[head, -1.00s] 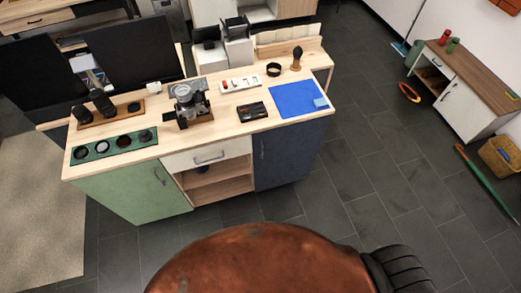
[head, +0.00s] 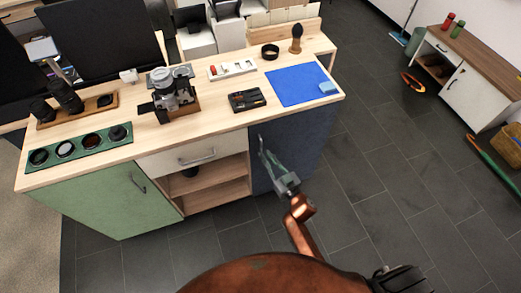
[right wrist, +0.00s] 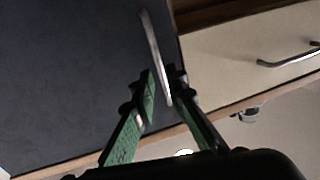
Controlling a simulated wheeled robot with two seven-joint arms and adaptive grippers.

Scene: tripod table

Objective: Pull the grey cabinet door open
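The dark blue-grey cabinet door (head: 305,145) is at the right end of the wooden-topped cabinet and looks closed. Its slim metal handle (head: 261,144) is near the door's left edge. My right gripper (head: 268,156) is at the handle. In the right wrist view the door (right wrist: 70,75) fills the left side, and the handle (right wrist: 154,55) runs between the green fingers of my right gripper (right wrist: 164,82). The fingers stand apart, one on each side of the handle, and a grip on it does not show. My left gripper is not in view.
Left of the door are an open shelf (head: 218,181), a white drawer (head: 165,160) and a green door (head: 95,203). The top holds a camera (head: 172,92), a blue mat (head: 292,86) and small items. Dark floor (head: 375,190) is clear to the right.

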